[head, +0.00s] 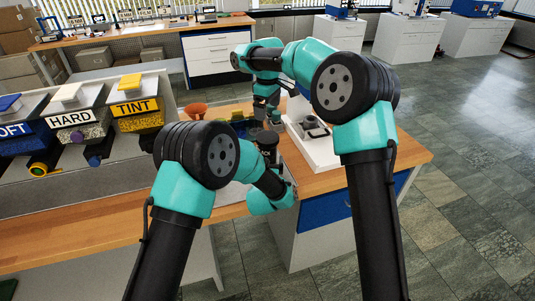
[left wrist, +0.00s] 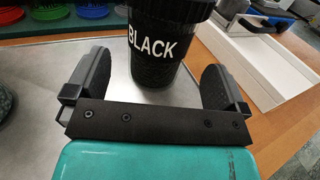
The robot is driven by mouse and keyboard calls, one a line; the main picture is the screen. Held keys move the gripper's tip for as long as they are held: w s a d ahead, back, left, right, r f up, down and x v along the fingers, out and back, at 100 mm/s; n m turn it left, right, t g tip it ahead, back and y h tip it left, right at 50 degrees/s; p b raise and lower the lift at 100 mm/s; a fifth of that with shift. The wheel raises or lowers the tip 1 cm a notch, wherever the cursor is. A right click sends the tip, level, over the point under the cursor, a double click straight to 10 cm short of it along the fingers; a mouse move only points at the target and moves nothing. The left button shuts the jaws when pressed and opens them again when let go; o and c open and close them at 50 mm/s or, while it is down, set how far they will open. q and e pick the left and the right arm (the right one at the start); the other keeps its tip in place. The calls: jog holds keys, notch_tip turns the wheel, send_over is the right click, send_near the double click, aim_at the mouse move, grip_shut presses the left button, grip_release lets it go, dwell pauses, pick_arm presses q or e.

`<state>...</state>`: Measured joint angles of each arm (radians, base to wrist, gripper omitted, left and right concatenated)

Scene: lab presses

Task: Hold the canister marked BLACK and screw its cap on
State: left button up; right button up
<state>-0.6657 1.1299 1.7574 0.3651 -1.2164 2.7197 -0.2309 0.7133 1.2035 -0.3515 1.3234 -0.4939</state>
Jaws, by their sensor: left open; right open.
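The black canister with the white word BLACK (left wrist: 155,50) stands upright between the two fingers of my left gripper (left wrist: 150,85) in the left wrist view. The fingers are spread, one on each side, and gaps show beside the canister. A wider, ridged dark band (left wrist: 170,8) is at its top, cut by the frame; I cannot tell whether it is the cap. In the head view the canister (head: 267,142) is small and dark, with my left gripper (head: 272,170) low beside it, partly hidden by my arm. My right gripper (head: 267,118) is open and points down close above the canister.
A white tray (head: 322,155) with a dark object (head: 311,127) stands to the right on the wooden bench. An orange funnel (head: 195,111) is at the left back. Labelled dispensers, including HARD (head: 75,118) and TINT (head: 135,108), stand at the left. Coloured round holders (left wrist: 80,12) are behind the canister.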

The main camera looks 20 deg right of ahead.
pick_arm(q)
jog(key=v, duration=1.1)
jog(key=shift+s, duration=0.1)
jog(key=shift+r, duration=0.1)
